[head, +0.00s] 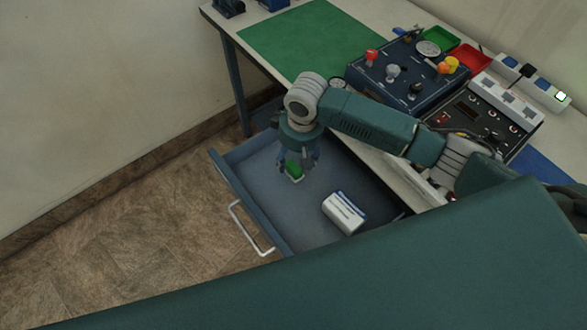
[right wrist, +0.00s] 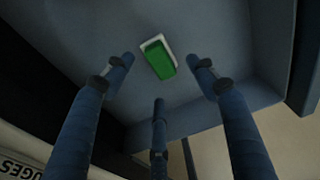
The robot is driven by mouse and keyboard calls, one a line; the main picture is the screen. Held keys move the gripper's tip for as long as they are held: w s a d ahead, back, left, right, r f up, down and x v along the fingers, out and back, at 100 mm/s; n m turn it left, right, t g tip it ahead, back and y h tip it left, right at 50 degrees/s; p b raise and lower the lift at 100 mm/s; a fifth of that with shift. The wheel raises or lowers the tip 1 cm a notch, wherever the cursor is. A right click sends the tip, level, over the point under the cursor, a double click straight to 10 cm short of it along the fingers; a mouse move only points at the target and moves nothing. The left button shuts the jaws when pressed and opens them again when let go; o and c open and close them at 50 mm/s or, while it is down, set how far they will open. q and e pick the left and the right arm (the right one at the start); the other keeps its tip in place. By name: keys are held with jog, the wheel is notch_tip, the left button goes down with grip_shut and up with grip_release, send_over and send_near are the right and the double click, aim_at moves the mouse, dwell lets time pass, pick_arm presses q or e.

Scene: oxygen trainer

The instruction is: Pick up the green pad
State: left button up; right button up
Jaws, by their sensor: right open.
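The green pad (head: 293,169) lies in the open blue drawer (head: 226,170), near its left side in the head view. It has a white edge or base. In the right wrist view the green pad (right wrist: 159,60) lies on the drawer floor, beyond the fingertips and roughly centred between them. My right gripper (head: 297,162) points down over the pad, its fingers spread on either side. In the right wrist view my right gripper (right wrist: 160,80) is open and empty; whether a finger touches the pad I cannot tell. My left gripper is not in view.
A white and blue block (head: 344,212) lies in the drawer, right of the pad. The drawer's wall and white handle (head: 248,228) face the floor. Above is the bench with a green mat (head: 300,38), a blue control box (head: 400,72) and a second panel (head: 484,115).

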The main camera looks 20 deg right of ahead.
aim_at(296, 165)
jog(key=shift+w+d+f, duration=0.1)
jog(key=shift+f, duration=0.85)
jog(key=shift+w+d+f, duration=0.1)
jog(key=shift+f, duration=0.85)
jog(key=c, duration=1.3)
jog(key=shift+o, duration=0.2)
jog(key=shift+r, duration=0.1)
notch_tip(296, 165, up, 20)
jog(key=shift+b, duration=0.45)
